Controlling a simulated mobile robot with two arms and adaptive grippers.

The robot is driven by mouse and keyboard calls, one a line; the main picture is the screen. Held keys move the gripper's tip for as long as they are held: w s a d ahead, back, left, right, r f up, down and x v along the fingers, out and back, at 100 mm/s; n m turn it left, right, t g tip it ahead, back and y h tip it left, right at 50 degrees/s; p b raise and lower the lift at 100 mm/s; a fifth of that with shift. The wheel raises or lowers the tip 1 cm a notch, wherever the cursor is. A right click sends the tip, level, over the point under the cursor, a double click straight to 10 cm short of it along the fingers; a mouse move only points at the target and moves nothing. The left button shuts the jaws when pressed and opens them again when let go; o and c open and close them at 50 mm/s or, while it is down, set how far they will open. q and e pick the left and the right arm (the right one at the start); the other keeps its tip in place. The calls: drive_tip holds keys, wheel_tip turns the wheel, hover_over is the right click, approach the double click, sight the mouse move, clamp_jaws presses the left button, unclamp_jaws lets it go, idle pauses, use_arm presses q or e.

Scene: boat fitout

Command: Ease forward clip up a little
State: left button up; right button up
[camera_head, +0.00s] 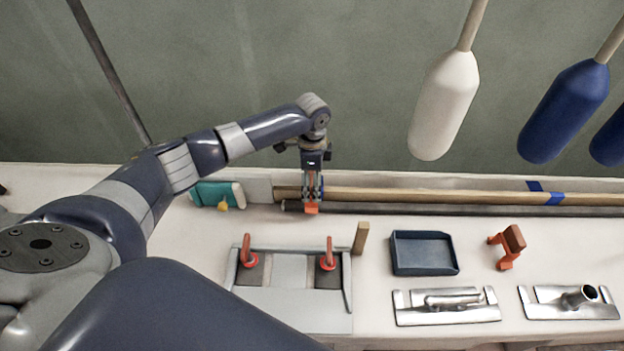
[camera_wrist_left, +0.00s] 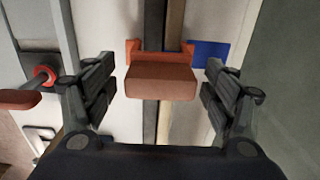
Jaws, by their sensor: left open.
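An orange clip (camera_head: 312,208) with a brown block-like front sits at the dark rail (camera_head: 420,209) and wooden strip (camera_head: 400,194) along the back of the bench. In the left wrist view the clip (camera_wrist_left: 160,80) is centred between my finger pads. My left gripper (camera_head: 313,190) points down over it, open, with a visible gap on each side of the clip. It also shows in the wrist view (camera_wrist_left: 159,90). A second orange clip (camera_head: 506,246) with a brown block stands apart on the bench at the right. My right gripper is not in view.
A grey jig plate (camera_head: 290,268) with two red handles stands in front of my gripper. A small wooden block (camera_head: 360,238), a dark blue tray (camera_head: 423,253) and two metal fittings (camera_head: 447,306) lie to the right. A teal object (camera_head: 212,194) lies left. Fenders (camera_head: 444,105) hang above.

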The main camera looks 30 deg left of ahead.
use_arm(q)
wheel_tip(320, 180, up, 12)
idle(0.5)
